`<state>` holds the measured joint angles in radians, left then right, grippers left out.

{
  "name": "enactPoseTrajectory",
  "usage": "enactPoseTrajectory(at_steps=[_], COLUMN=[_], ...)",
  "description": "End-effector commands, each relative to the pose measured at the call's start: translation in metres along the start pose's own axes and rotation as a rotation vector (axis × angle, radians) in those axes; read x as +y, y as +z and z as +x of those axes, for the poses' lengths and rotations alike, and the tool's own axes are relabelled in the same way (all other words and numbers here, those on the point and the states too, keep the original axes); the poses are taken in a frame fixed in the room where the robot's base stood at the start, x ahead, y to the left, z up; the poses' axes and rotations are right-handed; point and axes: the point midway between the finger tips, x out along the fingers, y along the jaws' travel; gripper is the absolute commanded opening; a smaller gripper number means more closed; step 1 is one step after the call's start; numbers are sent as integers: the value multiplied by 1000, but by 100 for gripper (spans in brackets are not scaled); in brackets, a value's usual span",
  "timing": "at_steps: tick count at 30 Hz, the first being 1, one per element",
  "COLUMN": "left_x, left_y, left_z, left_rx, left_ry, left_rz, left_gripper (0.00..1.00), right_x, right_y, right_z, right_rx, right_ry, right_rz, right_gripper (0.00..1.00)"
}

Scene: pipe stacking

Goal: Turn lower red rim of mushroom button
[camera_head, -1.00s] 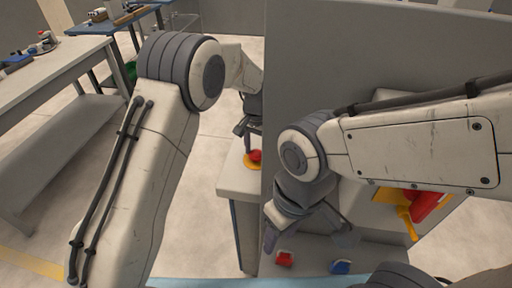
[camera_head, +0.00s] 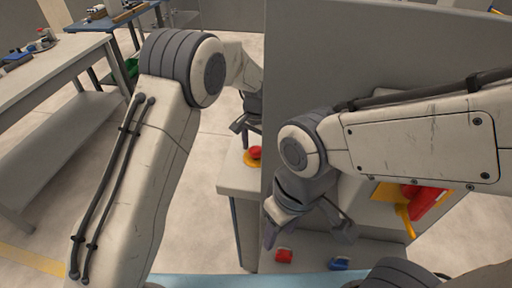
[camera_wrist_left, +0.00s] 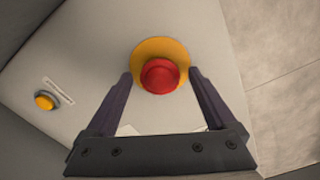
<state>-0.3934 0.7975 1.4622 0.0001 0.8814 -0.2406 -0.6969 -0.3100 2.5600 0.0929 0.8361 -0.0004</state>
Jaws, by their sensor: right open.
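The red mushroom button (camera_head: 255,152) sits on a yellow round base on a pale box. In the left wrist view the red button (camera_wrist_left: 160,76) and its yellow base (camera_wrist_left: 160,46) lie between the fingertips. My left gripper (camera_head: 246,128) is open above the button. Its fingers (camera_wrist_left: 161,74) show gaps on both sides of the red cap in the left wrist view, and its height above the cap is hard to judge. The lower rim is mostly hidden under the cap. My right gripper (camera_head: 307,232) is open and empty, in front of the grey panel.
A smaller yellow button (camera_wrist_left: 46,101) with a label is on the same box. A tall grey panel (camera_head: 340,60) stands right of the button. A red piece (camera_head: 284,255) and a blue piece (camera_head: 340,264) lie below my right gripper. A red and yellow part (camera_head: 425,200) is at the right.

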Motion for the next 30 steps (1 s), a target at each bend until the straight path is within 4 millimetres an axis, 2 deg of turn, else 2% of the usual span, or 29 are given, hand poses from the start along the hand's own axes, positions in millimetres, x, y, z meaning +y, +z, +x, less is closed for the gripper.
enactPoseTrajectory(at_steps=[7, 10, 21, 25, 30], left_x=[0, 0, 0, 0, 0], left_y=[0, -1, -1, 0, 0], left_z=[-2, -10, -80, -96, -105], left_rx=[0, 3, 4, 2, 0], left_ry=[0, -1, -1, -1, 0], left_rz=[-1, -1, 0, 0, 0], left_gripper=[89, 89, 89, 89, 89], right_x=[0, 0, 1, 1, 1], right_y=[0, 0, 1, 1, 1], right_z=[0, 2, 10, 11, 11], right_rx=[0, 0, 0, 0, 0], right_ry=[0, 0, 0, 0, 0], right_rz=[0, 0, 0, 0, 0], right_gripper=[50, 50, 50, 50, 50])
